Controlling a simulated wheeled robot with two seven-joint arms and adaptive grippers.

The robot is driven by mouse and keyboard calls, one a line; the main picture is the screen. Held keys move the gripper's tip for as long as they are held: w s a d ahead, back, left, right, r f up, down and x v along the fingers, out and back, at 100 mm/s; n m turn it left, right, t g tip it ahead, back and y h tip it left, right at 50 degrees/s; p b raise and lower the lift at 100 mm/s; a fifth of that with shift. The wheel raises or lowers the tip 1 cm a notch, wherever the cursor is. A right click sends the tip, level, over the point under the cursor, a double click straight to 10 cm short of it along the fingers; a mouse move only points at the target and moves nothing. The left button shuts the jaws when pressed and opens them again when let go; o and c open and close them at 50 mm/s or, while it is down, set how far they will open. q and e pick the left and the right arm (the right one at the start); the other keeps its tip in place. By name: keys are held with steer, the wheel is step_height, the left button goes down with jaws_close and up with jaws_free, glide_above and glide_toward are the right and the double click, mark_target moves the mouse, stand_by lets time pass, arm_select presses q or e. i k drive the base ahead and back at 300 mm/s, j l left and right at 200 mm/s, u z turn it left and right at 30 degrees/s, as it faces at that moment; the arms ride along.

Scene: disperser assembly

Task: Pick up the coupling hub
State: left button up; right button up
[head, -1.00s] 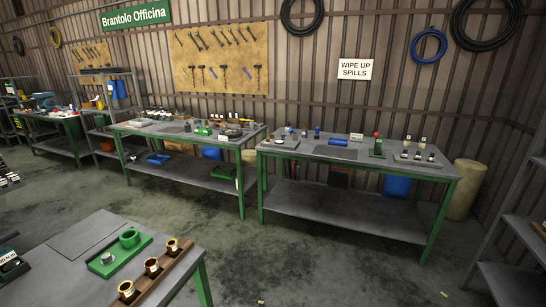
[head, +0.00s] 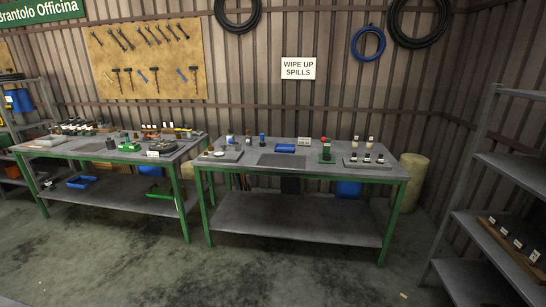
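I cannot tell which part is the coupling hub; the parts on the benches are too small to identify for sure. The right workbench (head: 300,226) stands ahead with small parts on top. A grey block (head: 368,163) at its right end carries several small dark and pale pieces. A green fixture with a red top (head: 326,151) stands left of this block. A few small upright cylinders (head: 248,140) stand near the bench's back left. Neither gripper is in view.
A blue tray (head: 285,148) and a dark mat (head: 281,160) lie mid-bench. A second cluttered workbench (head: 105,193) stands left. A grey shelf (head: 510,166) with a wooden rack (head: 511,246) is at right. A tan drum (head: 412,183) stands behind. The floor ahead is open.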

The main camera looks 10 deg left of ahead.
mark_target(110, 144)
steer(key=i, duration=0.8)
steer(key=i+u, duration=0.25)
steer(key=i, duration=0.15)
steer(key=i+u, duration=0.25)
steer(key=i, duration=0.15)
steer(key=i+u, duration=0.7)
steer(key=u, duration=0.15)
steer(key=i+u, duration=0.3)
steer(key=u, duration=0.15)
steer(key=i+u, duration=1.25)
steer(key=i, duration=0.7)
steer(key=i+j+z, duration=0.1)
steer(key=i+z, duration=0.2)
steer(key=i, duration=0.5)
steer(key=i+z, duration=0.65)
steer(key=z, duration=0.2)
